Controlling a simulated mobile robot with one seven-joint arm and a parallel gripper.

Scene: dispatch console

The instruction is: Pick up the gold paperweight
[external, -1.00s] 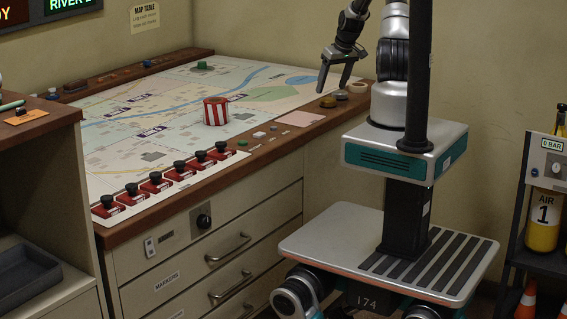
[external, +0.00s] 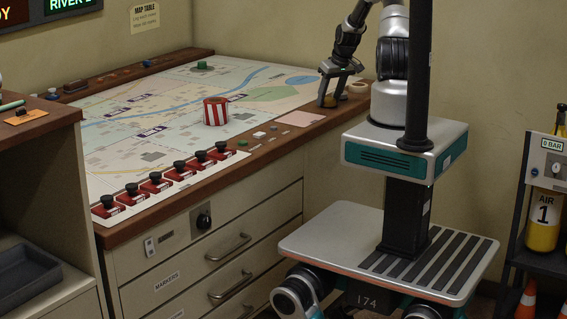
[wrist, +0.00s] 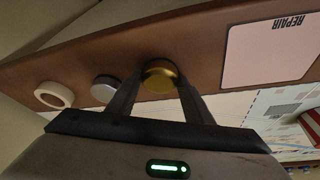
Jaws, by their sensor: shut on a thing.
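The gold paperweight (wrist: 159,76) is a round, brass-coloured disc on the brown wooden edge of the map table. In the wrist view it sits between my two fingers, which touch its sides. In the external view the gold paperweight (external: 328,101) shows low between the fingertips, partly hidden by them. My gripper (external: 330,99) points down at the table's right end and is shut on it. My gripper also shows in the wrist view (wrist: 158,84). I cannot tell any gap between the paperweight and the wood.
A silver disc (wrist: 104,88) lies close beside my finger, and a cream ring (wrist: 54,95) lies beyond it. A pink card (external: 299,119) lies on the other side. A red-and-white striped round object (external: 215,111) stands on the map (external: 170,125). Several red-based black knobs line the front edge.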

